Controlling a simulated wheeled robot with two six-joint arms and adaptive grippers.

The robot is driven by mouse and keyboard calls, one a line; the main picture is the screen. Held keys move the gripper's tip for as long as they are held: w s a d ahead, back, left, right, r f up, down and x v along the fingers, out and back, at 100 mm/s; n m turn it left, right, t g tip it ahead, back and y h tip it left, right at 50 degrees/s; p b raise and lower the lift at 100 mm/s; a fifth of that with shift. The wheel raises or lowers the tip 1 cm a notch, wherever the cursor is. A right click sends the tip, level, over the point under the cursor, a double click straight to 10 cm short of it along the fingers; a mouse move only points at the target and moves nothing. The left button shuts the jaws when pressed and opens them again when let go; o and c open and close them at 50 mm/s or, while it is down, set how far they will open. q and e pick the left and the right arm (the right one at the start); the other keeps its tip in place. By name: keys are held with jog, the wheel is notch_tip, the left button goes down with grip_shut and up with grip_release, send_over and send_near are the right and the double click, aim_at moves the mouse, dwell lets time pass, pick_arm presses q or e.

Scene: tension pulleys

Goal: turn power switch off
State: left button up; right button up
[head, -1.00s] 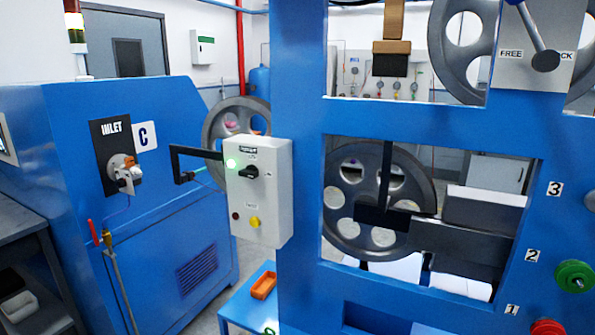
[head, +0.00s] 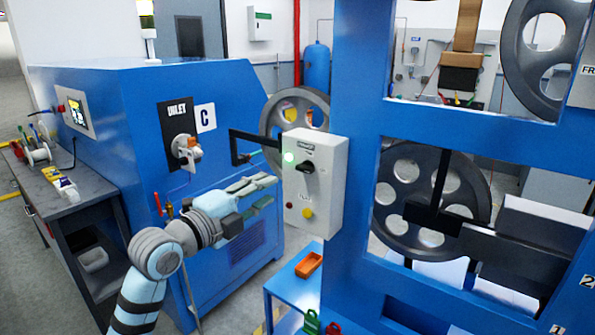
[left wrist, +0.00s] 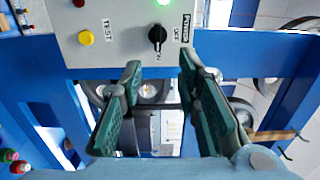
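The power switch is a black rotary knob (head: 306,167) on a white control box (head: 324,185) fixed to the blue frame. It also shows in the left wrist view (left wrist: 157,36), beside the POWER and OFF lettering. Its handle seems to point to the side mark, away from OFF. A green light (head: 289,157) above it is lit. My left gripper (head: 273,190) is open and empty, left of the box in the head view. In the left wrist view its spread fingers (left wrist: 160,66) face the box, with the knob just beyond the gap, apart from the tips. My right gripper is out of view.
A yellow button (left wrist: 86,38) and a dark red one (left wrist: 79,3) sit on the same box. A blue machine (head: 110,110) stands at the left, and an orange tray (head: 308,265) lies below the box.

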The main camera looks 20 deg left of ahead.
aim_at(302, 170)
pick_arm(q)
jog(key=p+x, duration=0.1)
jog(key=x, duration=1.1)
jog(key=shift+w+d+f, duration=0.1)
jog(key=shift+w, duration=0.2)
grip_shut()
